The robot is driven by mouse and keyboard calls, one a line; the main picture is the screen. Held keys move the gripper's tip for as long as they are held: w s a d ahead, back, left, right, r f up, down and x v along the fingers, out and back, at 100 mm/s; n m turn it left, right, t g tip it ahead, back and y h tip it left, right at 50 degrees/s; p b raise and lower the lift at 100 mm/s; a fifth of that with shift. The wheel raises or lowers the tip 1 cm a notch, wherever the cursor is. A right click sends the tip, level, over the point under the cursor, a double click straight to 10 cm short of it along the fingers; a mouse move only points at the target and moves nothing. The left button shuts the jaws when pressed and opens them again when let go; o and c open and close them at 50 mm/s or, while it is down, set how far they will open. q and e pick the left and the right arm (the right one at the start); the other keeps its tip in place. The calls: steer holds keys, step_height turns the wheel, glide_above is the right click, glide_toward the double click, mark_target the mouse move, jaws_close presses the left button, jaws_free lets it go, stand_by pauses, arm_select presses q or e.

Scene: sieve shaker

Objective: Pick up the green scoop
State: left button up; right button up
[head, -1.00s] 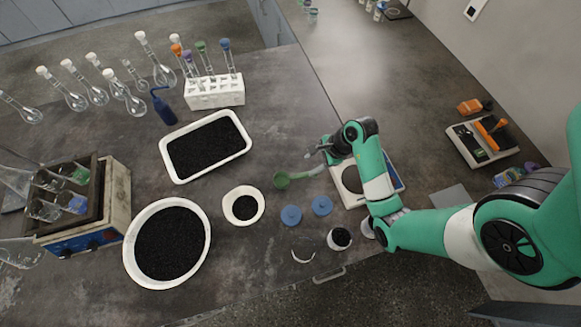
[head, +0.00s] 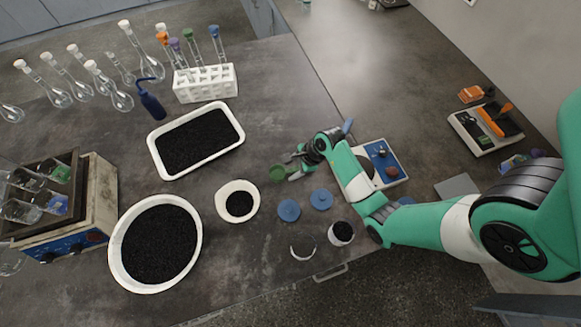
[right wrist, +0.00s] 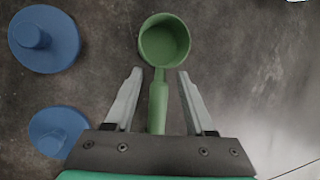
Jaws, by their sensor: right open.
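The green scoop (head: 279,172) lies on the dark bench top, to the left of my right gripper (head: 294,167) in the head view. In the right wrist view the round cup of the scoop (right wrist: 165,42) is beyond the fingertips. Its handle (right wrist: 158,105) runs back between the two fingers of my right gripper (right wrist: 158,80). The fingers are open, with a gap on each side of the handle. The rear end of the handle is hidden by the gripper body. My left gripper is not in view.
Two blue lids (head: 289,210) (head: 321,199) lie close to the scoop. A white bowl of black grains (head: 223,208) stands to its left, and a white tray (head: 154,148) lies farther back. Bare bench lies beyond the scoop.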

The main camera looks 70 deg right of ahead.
mark_target(292, 171)
jaws_close()
steer(key=shift+r, duration=0.1)
stand_by(0.3)
steer(key=r+p, duration=0.1)
steer(key=r, duration=0.1)
steer(key=r+p, duration=0.1)
steer(key=r, duration=0.1)
steer(key=shift+s+a+r+p, duration=0.15)
steer(key=shift+s+p, duration=0.05)
steer(key=shift+p, duration=0.15)
steer(key=s+a+r+p, duration=0.5)
steer(key=s+a+r, duration=0.2)
steer(key=s, duration=0.4)
steer(key=shift+s+a+r, duration=0.15)
steer(key=shift+a+r, duration=0.1)
steer(key=shift+r, duration=0.55)
steer(key=c, duration=0.6)
jaws_free()
jaws_close()
